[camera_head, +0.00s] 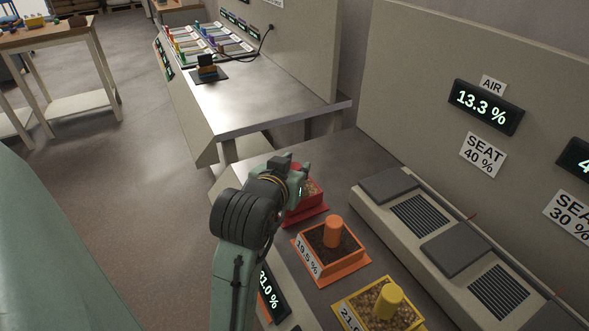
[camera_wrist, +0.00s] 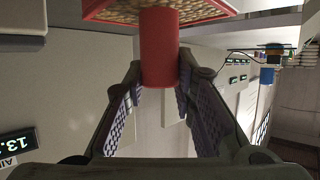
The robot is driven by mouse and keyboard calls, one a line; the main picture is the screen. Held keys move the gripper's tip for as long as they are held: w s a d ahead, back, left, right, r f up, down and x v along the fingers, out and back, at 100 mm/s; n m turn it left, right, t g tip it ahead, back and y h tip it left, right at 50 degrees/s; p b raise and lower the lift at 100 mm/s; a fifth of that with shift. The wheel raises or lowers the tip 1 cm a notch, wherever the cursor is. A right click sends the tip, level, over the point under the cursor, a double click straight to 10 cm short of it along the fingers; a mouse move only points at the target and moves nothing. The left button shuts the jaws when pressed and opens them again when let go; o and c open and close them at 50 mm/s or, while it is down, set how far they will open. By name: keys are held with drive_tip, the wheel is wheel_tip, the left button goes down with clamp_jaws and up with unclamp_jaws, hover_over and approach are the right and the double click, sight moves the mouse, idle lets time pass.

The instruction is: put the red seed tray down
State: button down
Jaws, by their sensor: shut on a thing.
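The red seed tray (camera_head: 309,212) is at the near bench, just beyond the orange tray and partly hidden behind my gripper (camera_head: 297,174). In the wrist view, my gripper (camera_wrist: 160,80) is shut on the tray's upright red handle (camera_wrist: 159,48), one finger on each side. The red tray (camera_wrist: 205,17) shows at the top of that view, filled with pale seeds. Its underside is hidden, so I cannot tell whether it touches the bench.
An orange tray (camera_head: 333,251) with dark filling and a yellow tray (camera_head: 384,306) with seeds stand nearer. A raised ledge (camera_head: 437,228) with black grilles and flaps runs along the right. Behind stands another metal bench (camera_head: 260,101); bare bench surface lies between the red tray and the ledge.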

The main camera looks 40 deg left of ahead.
drive_tip(key=shift+f, duration=0.25)
drive_tip(key=shift+f, duration=0.2)
drive_tip(key=c, duration=1.3)
unclamp_jaws()
drive_tip(key=shift+c, duration=0.2)
drive_tip(key=shift+r, duration=0.1)
